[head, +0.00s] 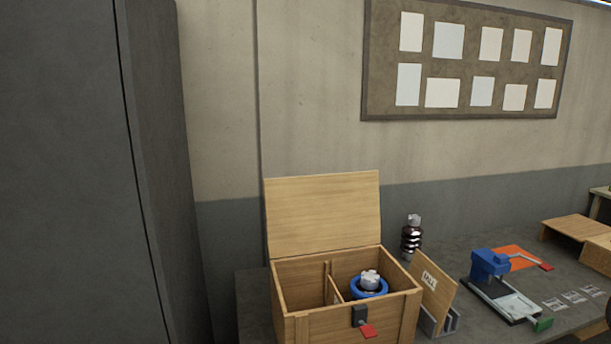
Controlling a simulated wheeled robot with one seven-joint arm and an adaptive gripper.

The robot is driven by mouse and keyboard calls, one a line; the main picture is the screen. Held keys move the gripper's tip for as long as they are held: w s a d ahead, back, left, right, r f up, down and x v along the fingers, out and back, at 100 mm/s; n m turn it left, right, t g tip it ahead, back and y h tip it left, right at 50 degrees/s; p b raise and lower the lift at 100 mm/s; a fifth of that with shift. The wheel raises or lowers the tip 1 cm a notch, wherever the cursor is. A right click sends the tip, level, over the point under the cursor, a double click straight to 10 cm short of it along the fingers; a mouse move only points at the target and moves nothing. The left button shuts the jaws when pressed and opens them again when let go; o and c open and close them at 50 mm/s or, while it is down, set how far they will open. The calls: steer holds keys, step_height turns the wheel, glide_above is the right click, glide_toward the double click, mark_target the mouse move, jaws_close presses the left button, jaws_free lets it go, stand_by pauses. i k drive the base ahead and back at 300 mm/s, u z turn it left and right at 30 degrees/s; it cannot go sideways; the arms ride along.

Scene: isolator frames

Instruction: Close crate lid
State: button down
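A light wooden crate (297,328) stands on the dark grey bench at the bottom centre of the head view. Its lid (323,213) is open and stands up from the crate's back edge, leaning slightly. A divider (328,282) splits the inside; the left compartment looks empty, as far as its floor shows. In the right compartment sits a blue ring-shaped holder (355,291) with a grey-white metal-topped part (370,279). A dark latch (359,316) with a red tab (367,331) is on the front wall.
A dark brown ribbed insulator (411,238) stands behind a wooden sign board (436,284) right of the crate. A blue clamp fixture (489,266), orange mat (516,257) and labels (570,297) lie further right. A tall grey cabinet (75,180) fills the left.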

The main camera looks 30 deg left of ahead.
mark_target(304, 215)
steer(key=k, duration=0.15)
steer(key=u, duration=0.95)
